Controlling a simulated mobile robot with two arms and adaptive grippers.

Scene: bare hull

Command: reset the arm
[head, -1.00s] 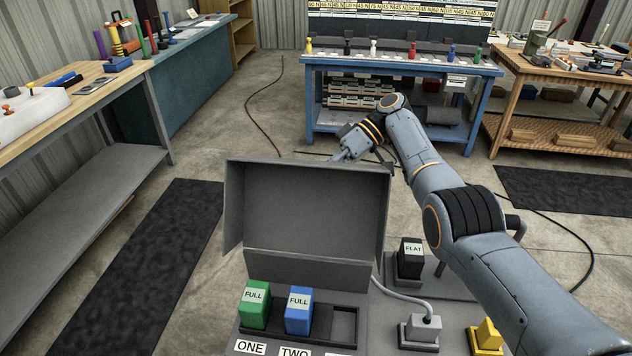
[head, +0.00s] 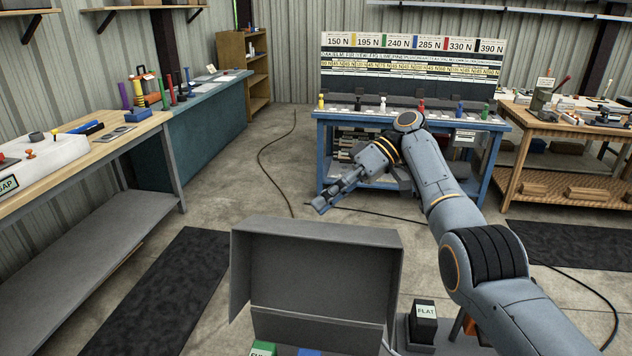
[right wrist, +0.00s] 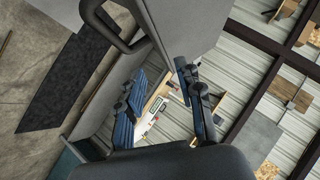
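My right arm (head: 430,170) reaches in from the right and bends back to the left. Its right gripper (head: 325,205) hangs in the air above the raised lid of a grey case (head: 318,270). In the right wrist view the two fingers of the right gripper (right wrist: 162,78) stand apart with nothing between them, so it is open and empty. My left gripper is not in view.
A black block marked FLAT (head: 425,322) stands right of the case, below my arm. Green (head: 262,350) and blue (head: 309,352) blocks show at the bottom edge. A blue bench (head: 330,155) stands behind; a wooden bench (head: 90,145) is left. Floor between is open.

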